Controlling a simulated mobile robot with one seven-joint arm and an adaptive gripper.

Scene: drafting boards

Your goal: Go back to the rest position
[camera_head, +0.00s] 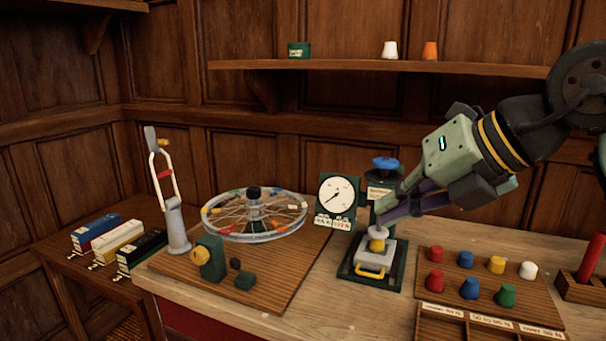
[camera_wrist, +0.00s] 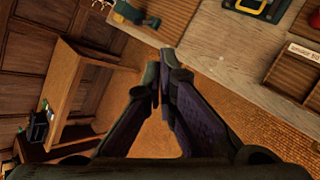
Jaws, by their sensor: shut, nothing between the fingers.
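My gripper (camera_head: 384,208) is at the right of the head view, reaching in from the upper right. Its fingertips appear over the device with a yellow knob (camera_head: 377,240) and a yellow handle (camera_head: 370,272); I cannot tell from this view whether they touch it. In the wrist view my gripper (camera_wrist: 160,85) has its fingers together, with nothing between them. The floor and the table edge (camera_wrist: 215,75) show beyond the fingers, and the yellow handle (camera_wrist: 250,6) is off to the upper right.
A spoked wheel (camera_head: 225,232), a white dial (camera_head: 337,194) and a stand with a blue knob (camera_head: 385,163) are on the bench. A wall shelf (camera_head: 350,65) runs behind. Three boxes (camera_head: 118,241) stand at left.

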